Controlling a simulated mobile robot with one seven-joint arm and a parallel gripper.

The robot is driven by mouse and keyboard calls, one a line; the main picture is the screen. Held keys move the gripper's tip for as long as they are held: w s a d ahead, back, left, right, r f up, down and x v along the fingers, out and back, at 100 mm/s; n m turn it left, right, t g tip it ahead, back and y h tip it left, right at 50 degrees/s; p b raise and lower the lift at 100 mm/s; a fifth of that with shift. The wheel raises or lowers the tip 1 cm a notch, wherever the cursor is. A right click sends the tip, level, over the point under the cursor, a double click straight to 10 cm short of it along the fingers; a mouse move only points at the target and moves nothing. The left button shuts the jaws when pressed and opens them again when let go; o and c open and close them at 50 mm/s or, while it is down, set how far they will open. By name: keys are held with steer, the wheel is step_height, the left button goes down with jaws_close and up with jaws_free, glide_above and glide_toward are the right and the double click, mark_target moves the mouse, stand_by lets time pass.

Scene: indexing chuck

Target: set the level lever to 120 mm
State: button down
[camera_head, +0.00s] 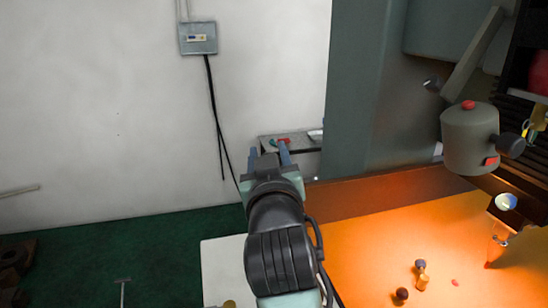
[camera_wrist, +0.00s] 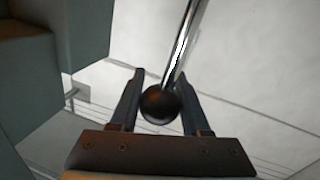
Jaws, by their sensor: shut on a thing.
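The lever shows in the wrist view as a bright metal rod (camera_wrist: 181,42) ending in a dark round knob (camera_wrist: 160,104). The rod runs up and slightly right out of the picture. My gripper (camera_wrist: 162,85) has one finger on each side of the knob and is shut on it. In the head view my gripper (camera_head: 268,152) is at the middle, in front of a small grey ledge with red and green parts (camera_head: 284,141). I cannot make out the lever there. No scale or 120 mm mark can be read in either view.
A large grey-green machine column (camera_head: 355,90) stands right of my gripper. An orange-lit table (camera_head: 370,240) holds small knobbed pieces (camera_head: 421,275). A grey cylindrical head with a red knob (camera_head: 470,138) is at the right. A wall box (camera_head: 198,38) trails a black cable.

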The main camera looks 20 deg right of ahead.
step_height(320, 180, down, 5)
steer(key=shift+r+b, duration=0.2)
steer(key=shift+b, duration=0.85)
steer(key=shift+r, duration=0.1)
steer(key=shift+c, duration=1.9)
jaws_free()
steer(key=shift+s, duration=0.1)
steer(key=s+a+b, duration=0.2)
steer(key=s+b, duration=0.2)
steer(key=s, duration=0.8)
steer(key=shift+s+a, duration=0.25)
steer(key=shift+a, duration=0.05)
